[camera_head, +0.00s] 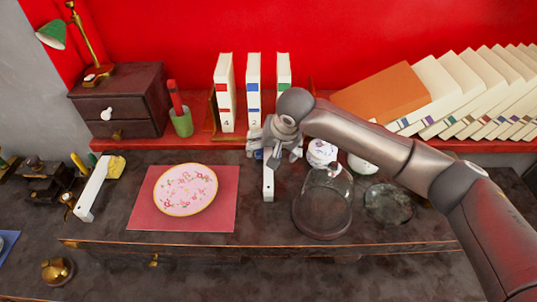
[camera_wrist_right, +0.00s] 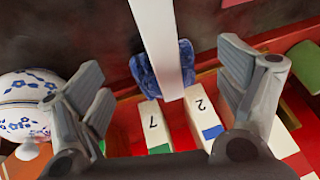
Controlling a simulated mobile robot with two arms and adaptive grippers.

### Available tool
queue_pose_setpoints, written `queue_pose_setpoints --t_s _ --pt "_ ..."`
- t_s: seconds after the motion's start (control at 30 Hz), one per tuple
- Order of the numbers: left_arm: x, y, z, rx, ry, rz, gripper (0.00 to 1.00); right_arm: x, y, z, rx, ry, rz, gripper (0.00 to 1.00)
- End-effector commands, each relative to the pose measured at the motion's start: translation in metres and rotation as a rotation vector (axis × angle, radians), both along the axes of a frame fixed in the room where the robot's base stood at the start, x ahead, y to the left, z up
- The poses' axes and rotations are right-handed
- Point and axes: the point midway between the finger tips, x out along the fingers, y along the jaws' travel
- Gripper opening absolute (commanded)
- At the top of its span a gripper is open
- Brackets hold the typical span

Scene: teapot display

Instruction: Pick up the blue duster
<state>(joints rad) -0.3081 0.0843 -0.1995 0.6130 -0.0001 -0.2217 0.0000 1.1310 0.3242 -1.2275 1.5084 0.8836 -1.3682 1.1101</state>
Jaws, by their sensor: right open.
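The blue duster has a white handle (camera_head: 268,185) that sticks out toward me below my right gripper (camera_head: 276,148). Its fluffy blue head is mostly hidden behind the gripper in the head view. In the right wrist view the blue head (camera_wrist_right: 188,62) lies beyond the white handle, which runs down from the top edge. My right gripper (camera_wrist_right: 163,82) is open there, with one finger on each side of the duster and a gap to both. My left gripper is not in view.
A glass dome (camera_head: 322,205) stands close right of the handle. A patterned teapot (camera_head: 322,152) is behind it. Numbered white binders (camera_head: 254,90) stand on the red shelf. A pink plate (camera_head: 186,189) and a yellow-headed duster (camera_head: 92,190) lie to the left.

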Motion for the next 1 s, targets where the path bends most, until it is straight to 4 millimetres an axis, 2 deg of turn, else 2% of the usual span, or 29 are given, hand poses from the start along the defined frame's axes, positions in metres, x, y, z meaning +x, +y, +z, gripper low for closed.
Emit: queue_pose_setpoints --t_s 0.1,0.2,0.5,0.9,1.0 --pt "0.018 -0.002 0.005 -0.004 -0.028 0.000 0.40 0.007 0.003 -0.013 -0.001 0.001 0.000 0.89" --pt "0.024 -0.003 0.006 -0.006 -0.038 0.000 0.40 0.011 0.005 -0.022 0.000 0.001 0.001 0.89" --pt "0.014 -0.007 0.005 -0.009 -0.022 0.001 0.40 0.012 0.006 -0.026 0.001 0.000 0.001 0.89" --pt "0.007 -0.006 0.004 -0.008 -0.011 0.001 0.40 0.012 0.005 -0.026 0.001 0.000 0.001 0.39" --pt "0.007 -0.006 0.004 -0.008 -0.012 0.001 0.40 0.012 0.005 -0.026 0.001 -0.001 0.001 0.38"
